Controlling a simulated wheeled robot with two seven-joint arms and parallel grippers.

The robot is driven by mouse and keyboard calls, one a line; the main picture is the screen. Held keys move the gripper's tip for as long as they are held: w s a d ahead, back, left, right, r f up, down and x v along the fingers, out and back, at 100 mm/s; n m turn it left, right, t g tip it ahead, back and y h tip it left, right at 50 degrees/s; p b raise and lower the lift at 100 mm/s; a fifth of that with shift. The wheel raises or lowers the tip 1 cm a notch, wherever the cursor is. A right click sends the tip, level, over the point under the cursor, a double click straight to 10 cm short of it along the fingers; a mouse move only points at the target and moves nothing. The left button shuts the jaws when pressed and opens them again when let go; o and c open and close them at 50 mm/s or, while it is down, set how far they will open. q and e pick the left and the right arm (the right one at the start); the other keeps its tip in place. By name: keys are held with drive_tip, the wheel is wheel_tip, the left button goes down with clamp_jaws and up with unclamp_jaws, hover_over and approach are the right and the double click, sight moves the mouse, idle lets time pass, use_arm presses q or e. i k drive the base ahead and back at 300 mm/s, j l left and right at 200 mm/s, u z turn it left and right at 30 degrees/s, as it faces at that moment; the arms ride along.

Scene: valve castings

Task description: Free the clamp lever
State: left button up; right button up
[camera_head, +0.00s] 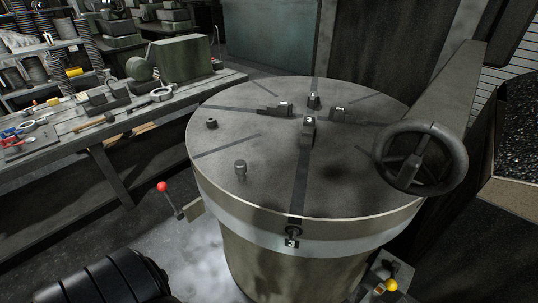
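Two levers show beside the large round machine table (250,180). One has a red ball knob (162,187) on a thin rod at the table's left side, leaning up and left from a small bracket. The other has a yellow ball knob (391,284) low at the front right, on a small block by the table's base. I cannot tell which of them is the clamp lever. A dark ribbed arm part of mine is at the bottom left. No fingers of either gripper show.
A dark handwheel (420,158) stands at the table's right. Numbered jaws, including jaw 3 (308,132), and short pegs sit on the table top. A workbench (110,130) with tools and castings runs along the left. Floor between bench and machine is clear.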

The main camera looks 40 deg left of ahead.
sight(179, 214)
drive_tip(key=j+z, duration=0.3)
drive_tip(key=j, duration=0.2)
drive_tip(key=k+j+z, duration=0.15)
drive_tip(key=j+z, duration=0.15)
drive_tip(key=j, duration=0.15)
drive_tip(key=k+j+z, duration=0.15)
drive_tip(key=j+z, duration=0.2)
drive_tip(key=k+j+z, duration=0.3)
drive_tip(key=j, duration=0.2)
drive_tip(key=k+j+z, duration=0.15)
drive_tip(key=j+z, duration=0.15)
drive_tip(key=k+j+z, duration=0.3)
drive_tip(key=k+j, duration=1.4)
drive_tip(key=k, duration=0.05)
